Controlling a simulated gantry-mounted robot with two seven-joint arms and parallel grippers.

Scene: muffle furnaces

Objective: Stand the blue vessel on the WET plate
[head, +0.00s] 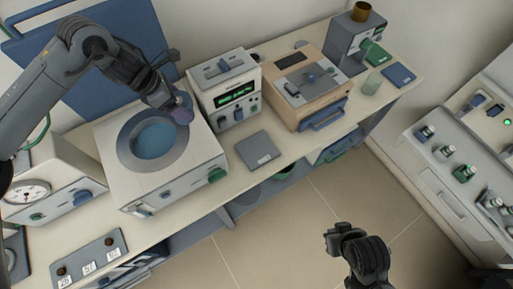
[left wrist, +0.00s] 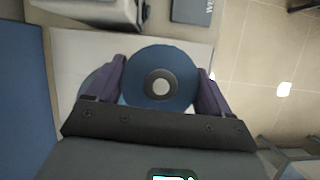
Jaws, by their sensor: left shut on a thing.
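The blue vessel (left wrist: 143,91) shows in the left wrist view as a round blue body with a grey ring and a pale centre. My left gripper (left wrist: 162,88) is shut on it, one purple finger on each side. In the head view my left gripper (head: 181,112) is above the back right of the white machine with the round blue top; there I cannot make out the vessel clearly. The WET plate (head: 258,150) is a bare grey square on the bench, and its edge shows in the left wrist view (left wrist: 192,11). My right gripper (head: 342,236) is over the floor; its jaws are unclear.
The white machine (head: 196,163) and a box with a green display (head: 223,93) stand left of and behind the plate. A tan device (head: 310,90) stands to its right. A blue plate (head: 399,75) and a clear beaker (head: 372,83) lie farther right.

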